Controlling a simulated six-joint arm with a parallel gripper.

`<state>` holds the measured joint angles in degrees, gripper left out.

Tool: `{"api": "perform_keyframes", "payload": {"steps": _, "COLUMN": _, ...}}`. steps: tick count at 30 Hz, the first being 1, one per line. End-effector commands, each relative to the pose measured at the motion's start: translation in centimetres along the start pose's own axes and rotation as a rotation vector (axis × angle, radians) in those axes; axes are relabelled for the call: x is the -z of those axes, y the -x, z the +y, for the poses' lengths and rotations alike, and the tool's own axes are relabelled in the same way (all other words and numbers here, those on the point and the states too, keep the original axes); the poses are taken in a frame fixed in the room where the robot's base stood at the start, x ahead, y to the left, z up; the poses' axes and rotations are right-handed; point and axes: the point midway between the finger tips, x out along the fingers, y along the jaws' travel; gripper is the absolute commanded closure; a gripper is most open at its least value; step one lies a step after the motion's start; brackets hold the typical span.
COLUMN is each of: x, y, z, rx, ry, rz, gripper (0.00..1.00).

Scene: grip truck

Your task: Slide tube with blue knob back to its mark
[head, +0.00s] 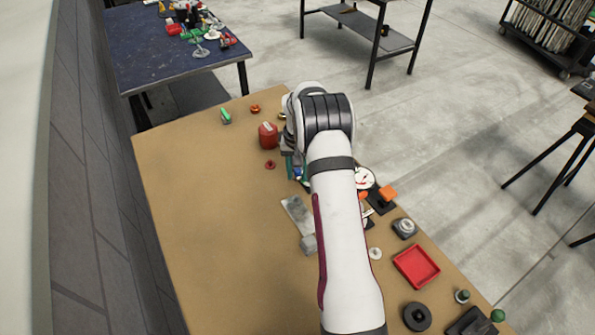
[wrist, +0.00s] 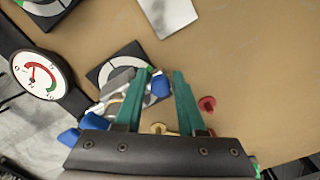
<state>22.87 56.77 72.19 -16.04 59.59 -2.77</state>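My gripper (wrist: 164,74) has two green fingers that stand apart; in the head view (head: 292,172) it is mostly hidden beneath my arm. A blue knob (wrist: 160,85) shows between the fingers, close to the left one, with a small gap to the right one. I cannot tell whether it touches. Pale and grey tube-like parts (wrist: 118,84) lie just left of the fingers, partly hidden by the left finger. Two more blue pieces (wrist: 95,121) (wrist: 69,137) lie further left. A black plate with a white and grey dial (wrist: 105,70) lies beneath the tubes. No mark is clearly identifiable.
A round gauge (wrist: 38,75) stands left of the gripper. A red knob (wrist: 207,104) lies to the right. In the head view, a red container (head: 268,135) and a red tray (head: 416,266) stand on the tan table (head: 210,220). The table's left part is clear.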

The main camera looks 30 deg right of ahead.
Motion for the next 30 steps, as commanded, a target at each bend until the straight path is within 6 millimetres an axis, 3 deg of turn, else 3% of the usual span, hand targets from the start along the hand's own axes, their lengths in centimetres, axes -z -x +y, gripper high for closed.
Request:
{"api": "perform_keyframes", "payload": {"steps": 5, "x": -0.01, "y": -0.02, "z": 0.0, "rx": 0.0, "ry": 0.0, "rz": 0.0, "gripper": 0.61}}
{"api": "perform_keyframes", "payload": {"steps": 12, "x": -0.01, "y": 0.01, "z": 0.0, "rx": 0.0, "ry": 0.0, "rz": 0.0, "gripper": 1.0}}
{"api": "perform_keyframes", "payload": {"steps": 30, "x": -0.03, "y": 0.04, "z": 0.02, "rx": 0.0, "ry": -0.001, "rz": -0.002, "gripper": 1.0}}
